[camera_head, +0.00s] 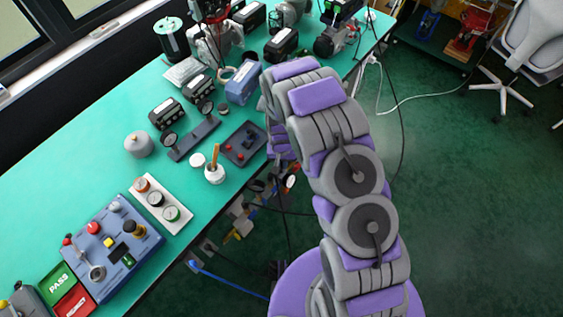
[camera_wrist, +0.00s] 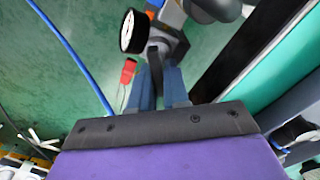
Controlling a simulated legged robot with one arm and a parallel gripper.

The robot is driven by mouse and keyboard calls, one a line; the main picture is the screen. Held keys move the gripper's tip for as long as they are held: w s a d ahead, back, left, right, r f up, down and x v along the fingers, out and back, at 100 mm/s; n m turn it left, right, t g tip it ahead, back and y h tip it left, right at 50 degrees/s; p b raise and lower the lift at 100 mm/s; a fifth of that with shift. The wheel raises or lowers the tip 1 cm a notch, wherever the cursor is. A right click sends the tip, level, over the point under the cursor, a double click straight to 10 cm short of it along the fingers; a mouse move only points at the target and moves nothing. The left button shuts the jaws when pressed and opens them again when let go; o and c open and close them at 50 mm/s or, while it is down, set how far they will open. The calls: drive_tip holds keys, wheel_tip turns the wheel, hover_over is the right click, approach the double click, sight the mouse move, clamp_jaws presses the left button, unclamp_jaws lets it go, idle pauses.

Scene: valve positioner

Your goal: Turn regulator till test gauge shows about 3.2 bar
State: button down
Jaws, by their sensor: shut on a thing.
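In the wrist view, my gripper (camera_wrist: 158,76) has its two blue fingers closed on either side of a dark, narrow part (camera_wrist: 155,62), which looks like the regulator's knob. The grey regulator body (camera_wrist: 171,14) is just beyond it. A round black-rimmed gauge (camera_wrist: 127,31) with a pale face sits left of the fingers, seen nearly edge-on, so its needle and reading cannot be read. In the head view, a small gauge (camera_head: 291,181) shows beside the bench edge. My arm hides most of the regulator and my gripper there.
A blue hose (camera_wrist: 78,55) runs along the left of the wrist view, and a red tag (camera_wrist: 128,71) hangs near the gauge. The green bench (camera_head: 75,165) holds a blue test panel (camera_head: 112,242) and several devices. Cables hang below its edge. Open floor (camera_head: 445,190) lies right.

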drive_tip(key=shift+s+f, duration=0.1)
drive_tip(key=shift+s, duration=0.05)
drive_tip(key=m, duration=0.1)
drive_tip(key=m+p, duration=0.1)
drive_tip(key=m, duration=0.1)
drive_tip(key=shift+d+m+p, duration=0.25)
drive_tip(key=shift+m+p, duration=0.1)
drive_tip(key=shift+m, duration=0.05)
drive_tip(key=m, duration=0.3)
drive_tip(key=shift+s+d+m+p, duration=0.1)
drive_tip(key=shift+m+p, duration=0.2)
drive_tip(key=m, duration=0.6)
drive_tip(key=shift+s+d, duration=0.15)
drive_tip(key=shift+m, duration=0.3)
drive_tip(key=c, duration=1.2)
unclamp_jaws()
